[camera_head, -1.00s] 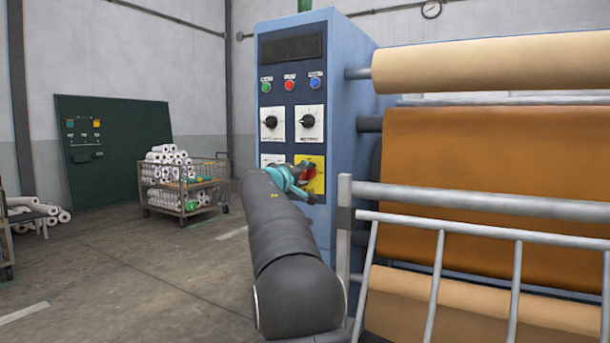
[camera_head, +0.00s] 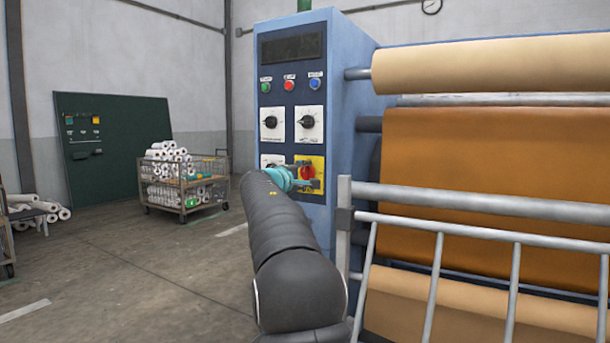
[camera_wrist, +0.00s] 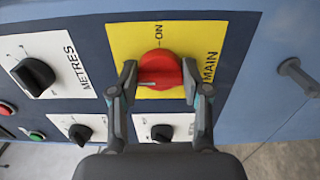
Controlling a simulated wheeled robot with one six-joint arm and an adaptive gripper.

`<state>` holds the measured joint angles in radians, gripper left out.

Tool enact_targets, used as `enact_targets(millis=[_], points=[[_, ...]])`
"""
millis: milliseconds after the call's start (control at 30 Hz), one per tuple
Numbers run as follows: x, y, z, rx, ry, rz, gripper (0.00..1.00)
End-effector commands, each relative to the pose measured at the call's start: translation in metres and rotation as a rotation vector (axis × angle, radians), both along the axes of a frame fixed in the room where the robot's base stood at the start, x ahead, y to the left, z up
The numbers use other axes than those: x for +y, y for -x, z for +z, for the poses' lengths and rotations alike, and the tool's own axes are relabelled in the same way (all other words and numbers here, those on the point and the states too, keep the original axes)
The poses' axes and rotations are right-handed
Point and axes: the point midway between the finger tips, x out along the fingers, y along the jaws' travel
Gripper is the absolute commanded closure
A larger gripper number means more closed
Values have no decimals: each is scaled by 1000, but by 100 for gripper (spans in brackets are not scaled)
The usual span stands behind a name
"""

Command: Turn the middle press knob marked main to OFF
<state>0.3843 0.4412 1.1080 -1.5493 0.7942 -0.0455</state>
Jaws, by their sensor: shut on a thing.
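The main knob (camera_wrist: 160,70) is red and sits on a yellow plate (camera_wrist: 127,40) lettered MAIN and ON in the wrist view. A pale mark on the knob points to the left in that view, away from the ON lettering. My gripper (camera_wrist: 160,82) has a finger on each side of the knob and is shut on it. In the head view the red knob (camera_head: 306,173) and yellow plate (camera_head: 318,184) show at the lower right of the press panel, partly behind my gripper (camera_head: 308,178). No OFF lettering is visible.
A black METRES knob (camera_wrist: 34,76) on a white plate is beside the yellow plate. More black knobs and coloured buttons are on the panel. A metal guard rail (camera_head: 480,205) stands right of my arm. A cart of rolls (camera_head: 183,180) stands left on open floor.

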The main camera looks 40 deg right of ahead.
Motion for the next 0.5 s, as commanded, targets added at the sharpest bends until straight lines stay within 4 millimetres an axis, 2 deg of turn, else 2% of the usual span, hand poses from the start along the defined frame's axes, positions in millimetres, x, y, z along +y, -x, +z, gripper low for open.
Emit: enact_targets(millis=[267, 300, 367, 400, 500], points=[[1, -1, -1, 2, 1, 2, 87], [1, -1, -1, 2, 1, 2, 45], [1, -1, -1, 2, 1, 2, 30], [0, -1, -1, 2, 1, 1, 27], [0, 0, 0, 1, 0, 0, 27]])
